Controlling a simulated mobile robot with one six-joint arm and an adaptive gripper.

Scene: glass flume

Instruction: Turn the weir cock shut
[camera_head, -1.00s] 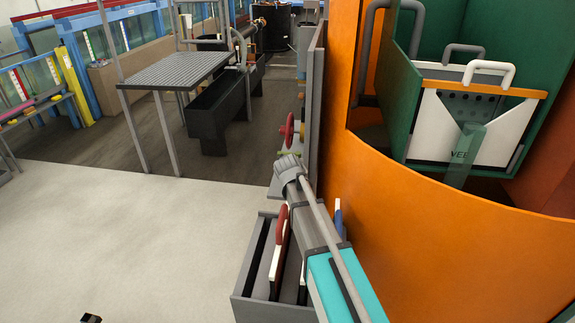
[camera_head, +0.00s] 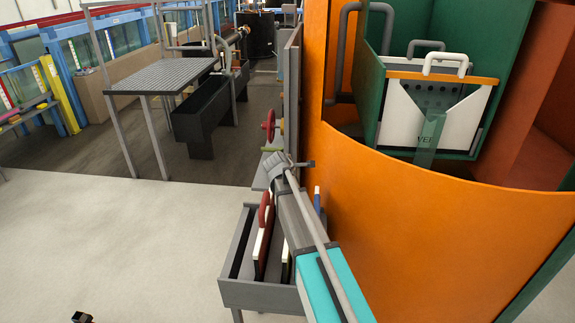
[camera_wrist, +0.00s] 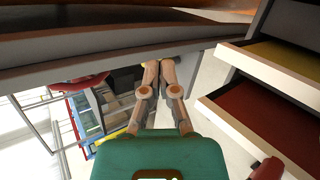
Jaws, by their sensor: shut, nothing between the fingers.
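A grey upright panel (camera_head: 287,95) stands beside the orange wall in the head view and carries small fittings on its left face. These include a red handwheel (camera_head: 269,125) and an olive-yellow bar handle (camera_head: 273,149) below it. I cannot tell for sure which fitting is the weir cock. In the wrist view my gripper (camera_wrist: 160,65) has its fingertips together with nothing between them. A red wheel (camera_wrist: 80,83) shows to its left, and a yellowish piece (camera_wrist: 157,59) shows just beyond the fingertips. Contact cannot be judged. In the head view my arm hides the fingers.
A grey box (camera_head: 262,296) with upright red and blue-handled plates stands below my arm. The curved orange wall (camera_head: 400,205) is close on the right, with a green tank (camera_head: 400,60) behind it. A grating-topped table (camera_head: 165,75) stands back left.

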